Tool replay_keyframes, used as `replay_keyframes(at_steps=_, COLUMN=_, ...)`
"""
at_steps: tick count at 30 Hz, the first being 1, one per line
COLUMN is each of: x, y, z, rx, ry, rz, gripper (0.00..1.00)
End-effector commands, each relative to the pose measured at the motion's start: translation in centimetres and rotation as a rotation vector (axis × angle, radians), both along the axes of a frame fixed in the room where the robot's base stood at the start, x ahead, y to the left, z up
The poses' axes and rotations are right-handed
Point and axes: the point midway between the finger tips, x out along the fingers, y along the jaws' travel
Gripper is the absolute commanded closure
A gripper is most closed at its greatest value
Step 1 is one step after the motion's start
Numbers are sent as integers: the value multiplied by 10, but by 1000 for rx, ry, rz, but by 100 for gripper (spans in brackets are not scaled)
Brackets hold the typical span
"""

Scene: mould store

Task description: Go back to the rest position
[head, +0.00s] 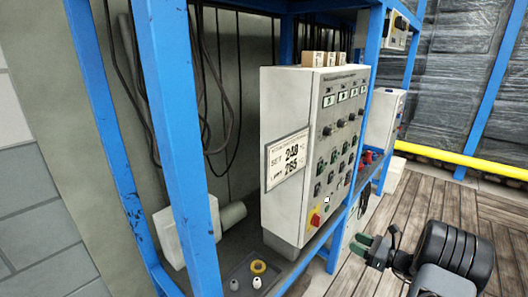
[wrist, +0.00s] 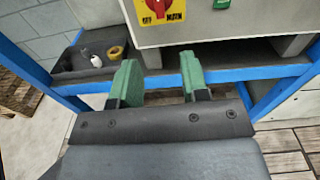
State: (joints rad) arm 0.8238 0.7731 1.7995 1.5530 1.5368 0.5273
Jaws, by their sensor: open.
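My gripper (head: 364,244) has green fingertips and shows at the lower right of the head view, in front of the blue rack. In the wrist view my gripper (wrist: 158,82) has its two green fingers spread apart with nothing between them. It is in front of the grey control cabinet (head: 290,140) and appears apart from it. In the wrist view a red rotary switch on a yellow plate (wrist: 160,10) shows at the top, beyond the fingers. The same red switch (head: 315,217) is at the lower corner of the cabinet front.
The blue rack (head: 180,140) has uprights and a shelf edge near my gripper. A dark tray (head: 240,275) holds a yellow ring (head: 259,267) and small white pieces. A white sign (head: 287,160) hangs on the cabinet's side. A yellow rail (head: 465,163) runs behind open plank floor.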

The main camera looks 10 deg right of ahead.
Motion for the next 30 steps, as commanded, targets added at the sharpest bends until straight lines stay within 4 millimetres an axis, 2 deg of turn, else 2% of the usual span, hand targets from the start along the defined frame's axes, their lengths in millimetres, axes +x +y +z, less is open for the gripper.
replay_keyframes(at_steps=4, x=-27, y=22, z=-39, rx=-172, ry=85, rz=119, gripper=58)
replay_keyframes(at_steps=6, x=-47, y=38, z=-43, rx=-307, ry=111, rz=228, gripper=58)
replay_keyframes(at_steps=8, x=-64, y=58, z=-36, rx=-447, ry=116, rz=356, gripper=58)
replay_keyframes(at_steps=12, x=-106, y=100, z=-3, rx=-813, ry=58, rz=702, gripper=58)
replay_keyframes(at_steps=14, x=-122, y=113, z=15, rx=-968, ry=9, rz=850, gripper=58)
replay_keyframes(at_steps=18, x=-154, y=137, z=64, rx=-1326, ry=-152, rz=1173, gripper=58)
replay_keyframes(at_steps=21, x=-170, y=150, z=101, rx=-1551, ry=-286, rz=1353, gripper=58)
replay_keyframes(at_steps=25, x=-183, y=166, z=143, rx=-1783, ry=-448, rz=1500, gripper=58)
replay_keyframes(at_steps=30, x=-195, y=191, z=188, rx=-1959, ry=-613, rz=1555, gripper=58)
